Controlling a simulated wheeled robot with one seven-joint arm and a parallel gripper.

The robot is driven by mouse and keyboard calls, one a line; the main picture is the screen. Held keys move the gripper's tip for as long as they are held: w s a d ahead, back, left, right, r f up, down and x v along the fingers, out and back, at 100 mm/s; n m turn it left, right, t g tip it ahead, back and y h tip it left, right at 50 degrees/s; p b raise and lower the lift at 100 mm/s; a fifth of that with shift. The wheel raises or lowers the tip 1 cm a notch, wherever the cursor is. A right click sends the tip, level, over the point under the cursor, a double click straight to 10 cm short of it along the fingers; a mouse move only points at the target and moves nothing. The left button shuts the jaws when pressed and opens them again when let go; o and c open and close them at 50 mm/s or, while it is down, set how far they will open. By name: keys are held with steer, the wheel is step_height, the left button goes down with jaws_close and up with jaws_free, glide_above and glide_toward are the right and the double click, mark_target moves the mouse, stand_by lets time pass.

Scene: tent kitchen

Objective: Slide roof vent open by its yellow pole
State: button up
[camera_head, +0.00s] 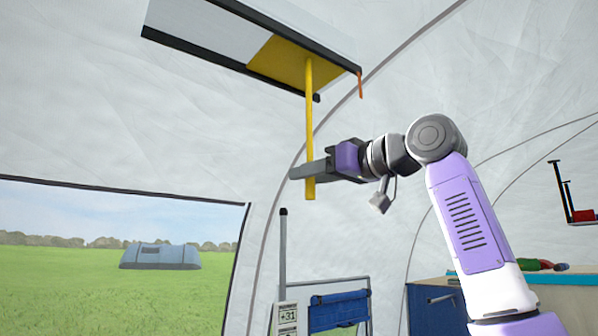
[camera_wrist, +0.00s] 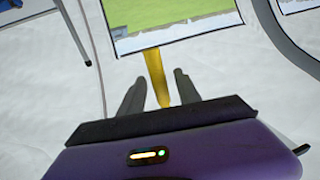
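The yellow pole (camera_head: 309,120) hangs down from the yellow panel (camera_head: 290,62) of the roof vent in the head view. The panel covers the right part of the vent frame, and a pale area shows to its left. My gripper (camera_head: 304,172) is level, pointing left, at the pole's lower end. In the wrist view the pole (camera_wrist: 156,72) lies between the two grey fingers of my gripper (camera_wrist: 158,88). The fingers are apart, with a narrow gap showing on each side of the pole.
An orange strip (camera_head: 360,84) hangs at the vent's right corner. Below are a blue folding chair (camera_head: 338,309), a grey upright post (camera_head: 283,250) and a blue cabinet (camera_head: 435,310). A window (camera_head: 110,270) opens at left. The air around the pole looks free.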

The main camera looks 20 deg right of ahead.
steer(key=p+x, duration=0.1)
steer(key=x, duration=0.2)
steer(key=shift+c, duration=0.2)
jaws_close()
stand_by(1.4)
